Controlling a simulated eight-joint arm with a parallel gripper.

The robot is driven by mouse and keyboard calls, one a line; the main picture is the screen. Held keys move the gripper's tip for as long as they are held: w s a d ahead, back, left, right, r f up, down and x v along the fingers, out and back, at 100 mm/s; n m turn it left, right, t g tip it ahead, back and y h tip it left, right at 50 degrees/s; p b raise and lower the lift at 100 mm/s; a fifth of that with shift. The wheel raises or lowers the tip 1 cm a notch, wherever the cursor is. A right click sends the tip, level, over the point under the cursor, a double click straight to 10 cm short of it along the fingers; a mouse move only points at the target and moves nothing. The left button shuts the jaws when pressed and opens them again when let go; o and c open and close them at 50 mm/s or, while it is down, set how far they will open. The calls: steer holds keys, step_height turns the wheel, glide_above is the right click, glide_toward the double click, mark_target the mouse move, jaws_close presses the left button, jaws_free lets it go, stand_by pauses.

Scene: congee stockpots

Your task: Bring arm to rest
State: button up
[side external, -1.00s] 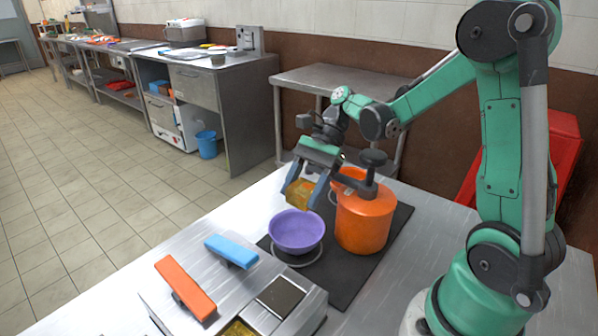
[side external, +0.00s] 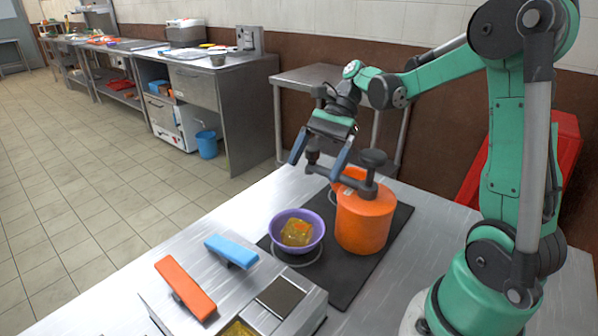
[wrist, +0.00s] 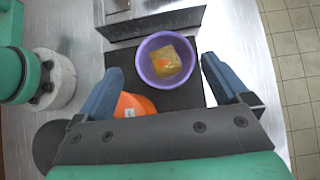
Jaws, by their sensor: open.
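My gripper (side external: 319,156) is open and empty, with its blue fingers spread. It hangs in the air above and behind the purple bowl (side external: 275,233) in the side view. In the wrist view, my gripper (wrist: 165,92) has its fingers on either side of the picture, and the purple bowl (wrist: 142,67) lies ahead between them. A yellow-brown block with an orange patch (side external: 297,232) rests inside the bowl; it also shows in the wrist view (wrist: 166,62).
An orange pot (side external: 362,222) with a dark handle stands right of the bowl on a dark mat (side external: 345,290). A second orange pot is partly hidden behind it. A metal unit with an orange-handled lid (side external: 184,287) and a blue-handled lid (side external: 231,251) is in front.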

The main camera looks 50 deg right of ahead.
steer(key=shift+d+r, duration=0.2)
steer(key=s+a+n+t+h, duration=0.2)
steer(key=a+n+t+h, duration=0.5)
steer(key=n, duration=1.1)
steer(key=shift+s+f+h, duration=0.4)
steer(key=shift+h, duration=0.6)
